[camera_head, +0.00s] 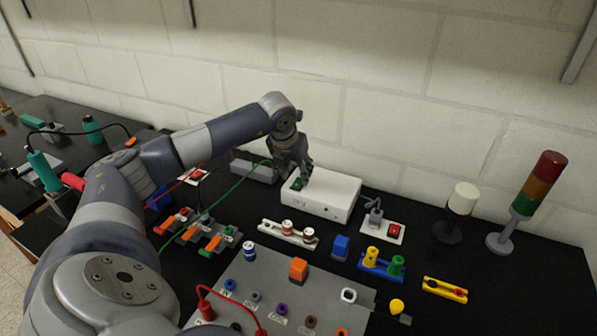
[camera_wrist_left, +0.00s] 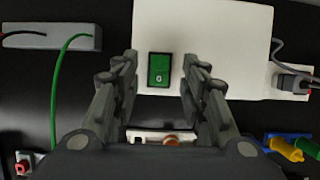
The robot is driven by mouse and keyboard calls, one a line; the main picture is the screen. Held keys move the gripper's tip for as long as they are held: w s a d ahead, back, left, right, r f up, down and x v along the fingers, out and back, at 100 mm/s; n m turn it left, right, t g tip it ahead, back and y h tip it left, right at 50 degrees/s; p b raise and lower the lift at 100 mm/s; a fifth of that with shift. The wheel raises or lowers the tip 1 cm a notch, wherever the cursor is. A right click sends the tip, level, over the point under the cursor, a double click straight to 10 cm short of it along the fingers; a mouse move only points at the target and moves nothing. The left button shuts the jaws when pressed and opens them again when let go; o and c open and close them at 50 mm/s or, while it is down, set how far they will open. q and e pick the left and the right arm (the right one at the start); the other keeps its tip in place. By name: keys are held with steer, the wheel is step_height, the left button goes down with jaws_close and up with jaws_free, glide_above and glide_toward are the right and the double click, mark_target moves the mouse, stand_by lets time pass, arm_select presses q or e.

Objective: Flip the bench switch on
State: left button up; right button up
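A white box (camera_head: 325,196) stands on the black bench near the wall, and it fills the upper middle of the left wrist view (camera_wrist_left: 215,35). A green rocker switch (camera_wrist_left: 159,70) with a small pale mark is set in its top. My left gripper (camera_head: 300,180) is above the box's left end, pointing down. In the wrist view its fingers (camera_wrist_left: 159,62) are apart, one on each side of the green switch, with nothing held. I cannot tell whether the fingertips touch the box. My right gripper is not in view.
A plate with a red switch (camera_head: 394,231) and grey plug (camera_head: 375,213) lies right of the box. A signal tower (camera_head: 538,185) stands at right. A green cable (camera_head: 222,196) passes near my left arm. A grey board (camera_head: 255,285) with several colored parts lies in front.

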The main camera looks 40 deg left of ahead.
mark_target(298, 183)
arm_select(q)
steer(key=shift+x, duration=1.4)
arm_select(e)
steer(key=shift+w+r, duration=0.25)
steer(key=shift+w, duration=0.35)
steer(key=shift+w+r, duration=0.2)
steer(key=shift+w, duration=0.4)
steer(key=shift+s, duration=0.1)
arm_select(q)
steer(key=shift+c, duration=0.8)
jaws_close()
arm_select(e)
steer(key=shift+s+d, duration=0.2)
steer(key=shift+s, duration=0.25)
